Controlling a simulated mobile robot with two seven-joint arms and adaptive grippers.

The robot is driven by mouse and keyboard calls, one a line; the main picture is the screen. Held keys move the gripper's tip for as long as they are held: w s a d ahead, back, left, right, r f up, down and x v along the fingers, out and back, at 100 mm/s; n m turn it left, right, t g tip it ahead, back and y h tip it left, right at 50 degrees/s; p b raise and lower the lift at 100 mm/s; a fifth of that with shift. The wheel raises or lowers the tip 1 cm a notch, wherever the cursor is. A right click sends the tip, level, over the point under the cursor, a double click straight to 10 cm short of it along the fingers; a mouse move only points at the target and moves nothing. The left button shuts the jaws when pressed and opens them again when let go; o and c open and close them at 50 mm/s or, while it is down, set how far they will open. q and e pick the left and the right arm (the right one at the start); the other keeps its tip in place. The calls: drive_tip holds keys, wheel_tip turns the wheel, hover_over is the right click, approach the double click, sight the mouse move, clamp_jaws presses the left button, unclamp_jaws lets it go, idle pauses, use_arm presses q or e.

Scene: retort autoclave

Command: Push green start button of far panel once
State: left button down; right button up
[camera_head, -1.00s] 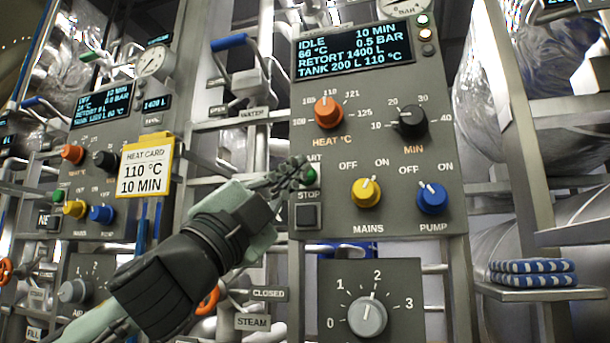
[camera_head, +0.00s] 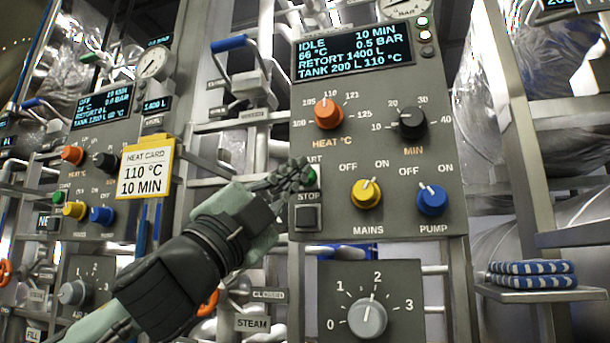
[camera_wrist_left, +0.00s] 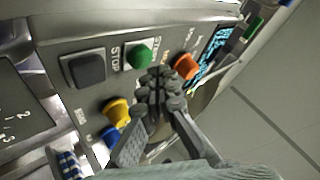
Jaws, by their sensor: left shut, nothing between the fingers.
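The large grey panel (camera_head: 440,150) in front of me carries a green start button (camera_head: 311,178), partly hidden behind my left gripper in the head view. Its display (camera_head: 353,52) reads IDLE. My left gripper (camera_head: 296,174) is shut and empty, its fingertips right beside the button. In the left wrist view, the green button (camera_wrist_left: 138,55) shows clear of the gripper fingertips (camera_wrist_left: 158,82); I cannot tell whether they touch. A smaller-looking panel at the left has its own green button (camera_head: 58,196). My right gripper is not in view.
The dark stop button (camera_head: 307,216) sits just below the start button. Orange (camera_head: 328,113), yellow (camera_head: 366,194) and blue (camera_head: 432,199) knobs are on the same panel. A heat card (camera_head: 146,170) and pipes stand to the left.

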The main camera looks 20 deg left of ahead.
use_arm(q)
drive_tip(key=shift+w, duration=0.1)
idle(0.4)
drive_tip(key=shift+w, duration=0.35)
drive_tip(key=shift+w, duration=0.7)
idle(0.8)
drive_tip(key=shift+s, duration=1.1)
drive_tip(key=shift+s+a, duration=0.15)
drive_tip(key=shift+s, duration=2.35)
